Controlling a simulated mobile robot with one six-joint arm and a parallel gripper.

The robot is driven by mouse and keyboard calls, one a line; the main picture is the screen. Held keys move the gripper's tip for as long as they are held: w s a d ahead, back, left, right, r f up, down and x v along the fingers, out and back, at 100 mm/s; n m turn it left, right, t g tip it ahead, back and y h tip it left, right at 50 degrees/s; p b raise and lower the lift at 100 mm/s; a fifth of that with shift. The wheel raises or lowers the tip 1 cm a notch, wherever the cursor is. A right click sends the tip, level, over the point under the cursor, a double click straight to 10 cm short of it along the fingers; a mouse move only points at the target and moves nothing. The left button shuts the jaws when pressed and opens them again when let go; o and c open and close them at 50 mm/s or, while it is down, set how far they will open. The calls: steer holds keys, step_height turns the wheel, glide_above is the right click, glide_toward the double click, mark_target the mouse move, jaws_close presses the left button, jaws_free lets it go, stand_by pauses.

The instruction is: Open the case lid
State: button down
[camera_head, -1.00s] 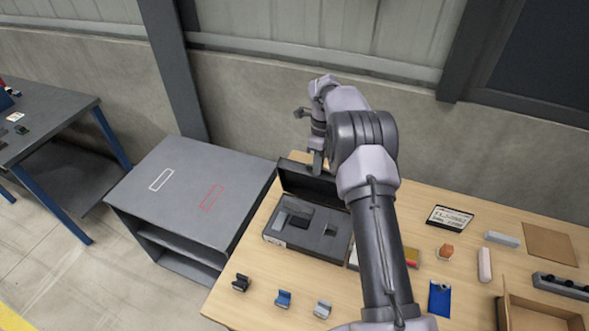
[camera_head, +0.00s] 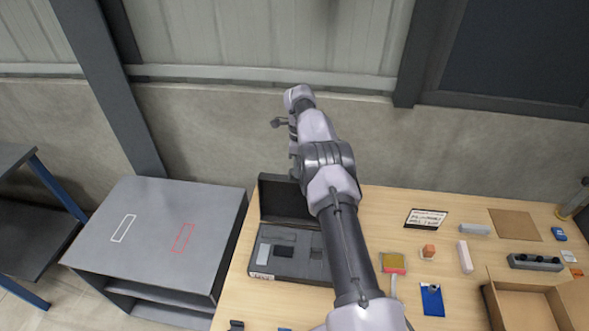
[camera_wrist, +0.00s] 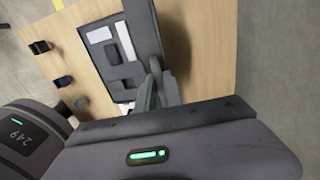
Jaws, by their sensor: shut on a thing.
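The dark grey case (camera_head: 262,276) lies on the wooden table with its lid (camera_head: 280,203) standing up at its back edge. Its foam interior with cutouts shows, and a light grey piece lies in the left cutout. In the wrist view the case tray (camera_wrist: 108,58) lies beyond the fingers and the lid (camera_wrist: 143,28) appears as a dark panel beside it. My gripper (camera_wrist: 156,72) is shut on the lid's edge. In the head view my arm hides the fingers and the lid's right part.
A grey shelf unit (camera_head: 150,235) stands left of the table. Right of my arm are a label sign (camera_head: 426,219), an orange piece (camera_head: 429,251), a blue packet (camera_head: 432,300) and an open cardboard box (camera_head: 530,303). A wall runs behind the table.

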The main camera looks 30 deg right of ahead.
steer(key=c, duration=1.5)
jaws_free()
steer(key=shift+d, duration=0.1)
step_height(320, 180, up, 7)
steer(key=p, duration=0.4)
steer(key=shift+w+d, duration=0.1)
steer(key=shift+w, duration=0.05)
steer(key=r+p, duration=0.1)
steer(key=p, duration=0.2)
steer(key=shift+f, duration=0.25)
